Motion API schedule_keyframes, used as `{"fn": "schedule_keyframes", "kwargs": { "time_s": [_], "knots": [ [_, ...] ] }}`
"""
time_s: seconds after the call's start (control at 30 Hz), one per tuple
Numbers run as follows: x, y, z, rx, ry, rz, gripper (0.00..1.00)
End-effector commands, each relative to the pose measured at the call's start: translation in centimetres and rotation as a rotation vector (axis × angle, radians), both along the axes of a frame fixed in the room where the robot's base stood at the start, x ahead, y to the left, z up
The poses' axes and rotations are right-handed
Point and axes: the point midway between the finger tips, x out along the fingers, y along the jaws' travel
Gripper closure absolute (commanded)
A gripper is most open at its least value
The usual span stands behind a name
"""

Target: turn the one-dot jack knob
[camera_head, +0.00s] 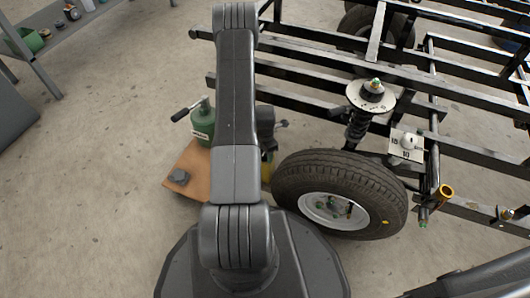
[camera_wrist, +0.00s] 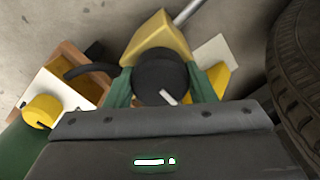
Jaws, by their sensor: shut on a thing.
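The green jack (camera_head: 201,120) stands on a brown board (camera_head: 187,172) left of the wheel, partly hidden by my arm. In the wrist view a round black jack knob (camera_wrist: 158,70) with a short white mark lies between dark green parts. My gripper (camera_wrist: 162,88) is shut on this knob, at the bottom middle of the wrist view. I cannot make out a dot on the knob. In the head view my arm hides the gripper and its hold.
A tyre (camera_head: 337,180) with a white rim stands close to the right of the jack. A black frame (camera_head: 300,75) with a spring and damper (camera_head: 358,120) is behind it. A shelf (camera_head: 30,58) stands at the upper left. The floor (camera_head: 100,120) on the left is clear.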

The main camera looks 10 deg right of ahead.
Motion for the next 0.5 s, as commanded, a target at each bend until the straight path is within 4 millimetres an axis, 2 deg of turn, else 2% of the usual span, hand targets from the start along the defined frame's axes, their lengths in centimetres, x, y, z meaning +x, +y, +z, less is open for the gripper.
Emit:
{"fn": "schedule_keyframes", "kwargs": {
  "time_s": [0.4, 0.43, 0.5],
  "knots": [
    [0.06, 0.02, 0.04, -0.001, 0.000, 0.013, 0.73],
    [0.06, 0.02, 0.04, -0.001, 0.000, 0.013, 0.44],
    [0.06, 0.02, 0.04, -0.001, 0.000, 0.012, 0.30]
  ]
}}
